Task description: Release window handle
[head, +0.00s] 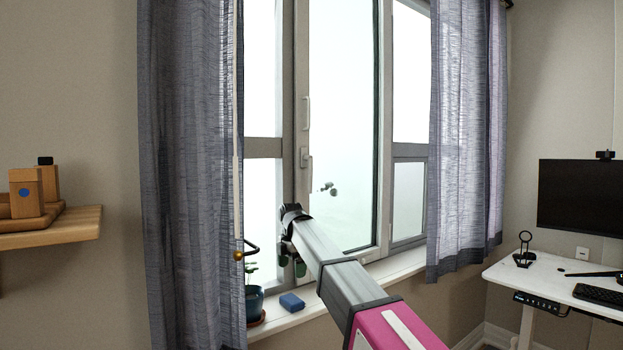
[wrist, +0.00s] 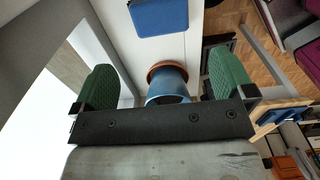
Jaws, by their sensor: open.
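The window (head: 345,120) has a pale frame, with a vertical handle (head: 306,113) on its left stile. A smaller latch-like fitting (head: 306,157) sits below the handle on the same stile. My gripper (head: 293,260) is low in front of the window, well below the handle and just above the sill. Its two green fingers are apart. In the wrist view my gripper (wrist: 162,80) has nothing between its fingers that it touches. The handle is not in the wrist view.
Curtains (head: 190,160) hang at both sides. A wooden shelf (head: 50,232) is left, a white desk (head: 535,283) right.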

